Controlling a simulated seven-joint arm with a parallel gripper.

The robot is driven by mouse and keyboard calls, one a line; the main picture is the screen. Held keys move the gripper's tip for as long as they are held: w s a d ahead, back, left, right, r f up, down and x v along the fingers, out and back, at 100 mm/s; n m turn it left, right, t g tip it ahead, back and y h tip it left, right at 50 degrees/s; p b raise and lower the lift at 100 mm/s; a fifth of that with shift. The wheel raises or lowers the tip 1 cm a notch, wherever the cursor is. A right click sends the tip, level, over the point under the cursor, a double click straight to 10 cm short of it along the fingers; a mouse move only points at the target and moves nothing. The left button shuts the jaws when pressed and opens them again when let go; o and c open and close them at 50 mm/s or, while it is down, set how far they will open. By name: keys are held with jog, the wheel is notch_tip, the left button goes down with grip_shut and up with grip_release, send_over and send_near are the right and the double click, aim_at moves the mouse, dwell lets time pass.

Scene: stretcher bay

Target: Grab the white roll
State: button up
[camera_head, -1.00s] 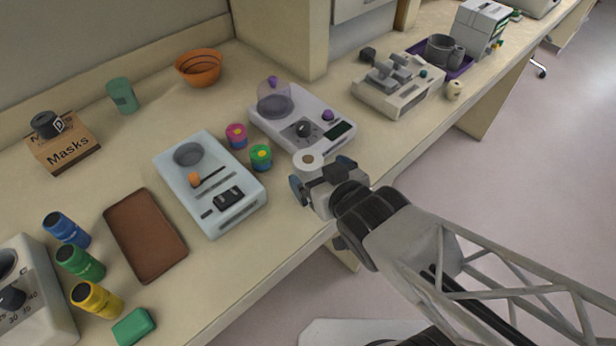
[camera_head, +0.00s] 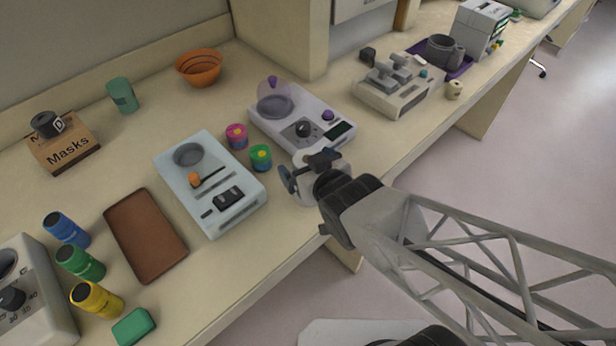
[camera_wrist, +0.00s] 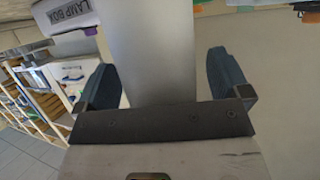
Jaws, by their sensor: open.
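The white roll (camera_wrist: 152,45) stands upright between the two blue-grey fingers of my gripper (camera_wrist: 165,80) in the wrist view, as a large pale cylinder. The fingers are apart, with a visible gap on each side of the roll. In the head view my gripper (camera_head: 305,168) is at the front edge of the counter, and it hides much of the roll (camera_head: 301,158). Whether the roll touches the palm cannot be told.
A green-topped roll (camera_head: 260,157) and a pink-topped one (camera_head: 237,135) stand left of my gripper. A white device with a clear dome (camera_head: 335,112) is just behind, and a pale blue device (camera_head: 235,212) is to the left. The counter's front edge is close.

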dwell(0.4)
jog(key=c, duration=1.1)
jog(key=shift+r, duration=0.1)
jog(key=shift+c, duration=0.2)
jog(key=shift+r, duration=4.9)
